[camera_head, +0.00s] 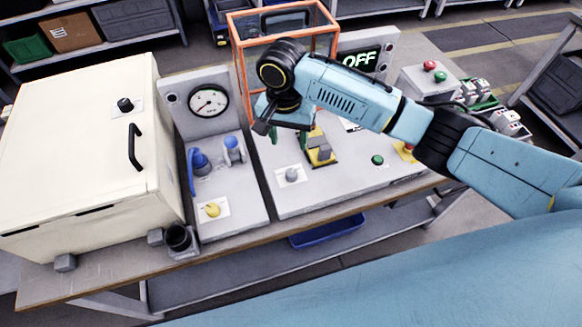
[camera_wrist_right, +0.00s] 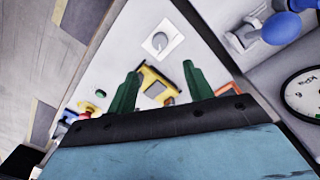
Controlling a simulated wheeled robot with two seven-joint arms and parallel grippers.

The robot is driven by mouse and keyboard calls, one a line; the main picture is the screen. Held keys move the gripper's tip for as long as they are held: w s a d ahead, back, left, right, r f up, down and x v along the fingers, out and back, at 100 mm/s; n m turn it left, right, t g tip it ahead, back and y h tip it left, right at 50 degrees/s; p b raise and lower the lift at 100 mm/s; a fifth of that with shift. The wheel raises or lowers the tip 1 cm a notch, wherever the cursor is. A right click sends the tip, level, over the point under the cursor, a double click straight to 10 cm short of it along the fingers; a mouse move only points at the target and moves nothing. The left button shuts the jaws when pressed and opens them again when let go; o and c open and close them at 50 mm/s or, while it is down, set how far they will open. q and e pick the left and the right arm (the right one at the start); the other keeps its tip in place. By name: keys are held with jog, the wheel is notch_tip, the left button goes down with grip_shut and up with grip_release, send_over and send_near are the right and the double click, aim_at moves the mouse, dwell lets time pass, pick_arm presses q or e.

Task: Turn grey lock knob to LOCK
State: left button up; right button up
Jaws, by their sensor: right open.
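The grey lock knob (camera_head: 291,175) sits on a small white plate on the light grey panel, in front of my right gripper in the head view. In the right wrist view the knob (camera_wrist_right: 160,41) shows ahead of the fingertips, with a mark across its face. My right gripper (camera_head: 288,138) is above the panel, its green fingers apart and empty, clear of the knob. Its spread fingers also show in the right wrist view (camera_wrist_right: 162,82). The plate's lettering is too small to read. My left gripper is out of view.
A yellow and grey device (camera_head: 320,150) is on the panel by the right gripper. An orange-framed box (camera_head: 232,50) stands behind.

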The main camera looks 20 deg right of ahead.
aim_at(292, 173)
jog(key=f, duration=0.6)
jog(key=f+b, duration=0.1)
jog(key=f, duration=0.5)
jog(key=shift+s+d+f, duration=0.15)
jog(key=shift+d+f, duration=0.05)
jog(key=shift+f, duration=0.15)
jog(key=c, duration=1)
